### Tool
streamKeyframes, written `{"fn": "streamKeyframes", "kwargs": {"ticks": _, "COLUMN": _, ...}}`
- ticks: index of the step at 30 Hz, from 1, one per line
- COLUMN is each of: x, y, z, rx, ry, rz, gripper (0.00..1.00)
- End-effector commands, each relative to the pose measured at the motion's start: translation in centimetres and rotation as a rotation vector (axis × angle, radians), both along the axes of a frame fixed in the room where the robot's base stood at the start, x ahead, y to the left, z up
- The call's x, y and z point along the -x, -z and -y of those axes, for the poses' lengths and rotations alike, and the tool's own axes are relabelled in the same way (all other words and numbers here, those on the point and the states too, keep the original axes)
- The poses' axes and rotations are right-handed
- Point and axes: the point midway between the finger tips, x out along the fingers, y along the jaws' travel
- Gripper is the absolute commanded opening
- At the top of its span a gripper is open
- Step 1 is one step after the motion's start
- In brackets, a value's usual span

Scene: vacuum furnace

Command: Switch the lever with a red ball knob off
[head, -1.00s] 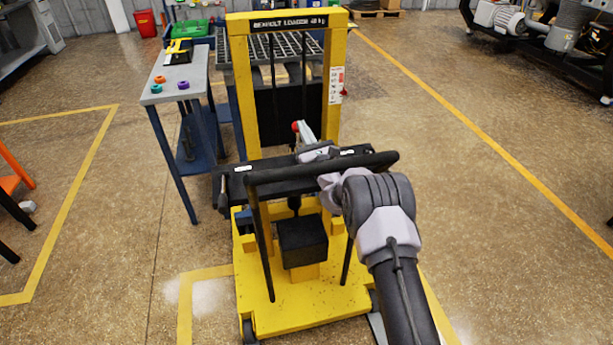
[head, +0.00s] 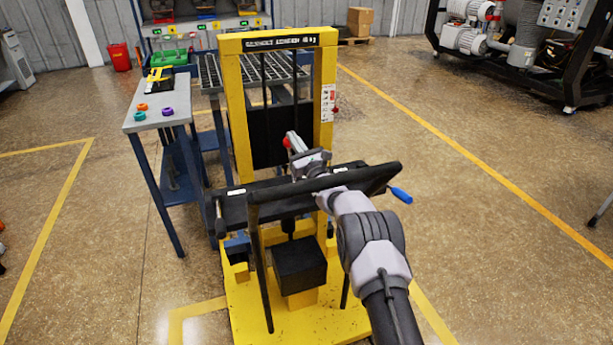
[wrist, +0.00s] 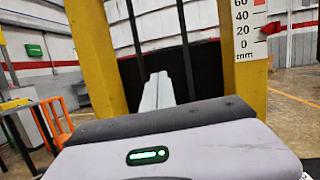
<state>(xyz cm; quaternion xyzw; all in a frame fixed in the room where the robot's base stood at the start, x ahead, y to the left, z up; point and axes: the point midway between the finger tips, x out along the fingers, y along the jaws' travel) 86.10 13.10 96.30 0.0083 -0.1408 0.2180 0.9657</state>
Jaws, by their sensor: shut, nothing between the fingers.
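The red ball knob (head: 287,142) shows in the head view in front of the dark panel of the yellow loader (head: 237,105). Its lever rod is hidden, and I cannot make out its angle. My gripper (head: 293,139) is shut and empty, with its fingertips at the right side of the knob. I cannot tell whether they touch it. In the wrist view my gripper (wrist: 157,78) points at the dark panel between the yellow posts, and the knob is not clearly seen there.
A blue-handled lever (head: 400,195) sticks out at right, and a dark handle (head: 219,215) at left. A side table (head: 160,115) with coloured rings stands left.

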Motion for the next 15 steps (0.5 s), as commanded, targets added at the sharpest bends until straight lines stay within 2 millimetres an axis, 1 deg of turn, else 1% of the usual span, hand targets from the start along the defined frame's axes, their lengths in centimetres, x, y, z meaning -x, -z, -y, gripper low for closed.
{"fn": "streamKeyframes", "kwargs": {"ticks": 8, "x": 0.3, "y": 0.1, "z": 0.2, "rx": 0.001, "ry": 0.000, "rz": -0.002, "gripper": 0.00}}
{"fn": "streamKeyframes", "kwargs": {"ticks": 11, "x": 1.5, "y": 0.3, "z": 0.8, "rx": 0.000, "ry": 0.001, "rz": -0.005, "gripper": 0.00}}
{"fn": "streamKeyframes", "kwargs": {"ticks": 15, "x": 4.4, "y": 1.0, "z": 2.2, "rx": 0.000, "ry": 0.001, "rz": -0.005, "gripper": 0.00}}
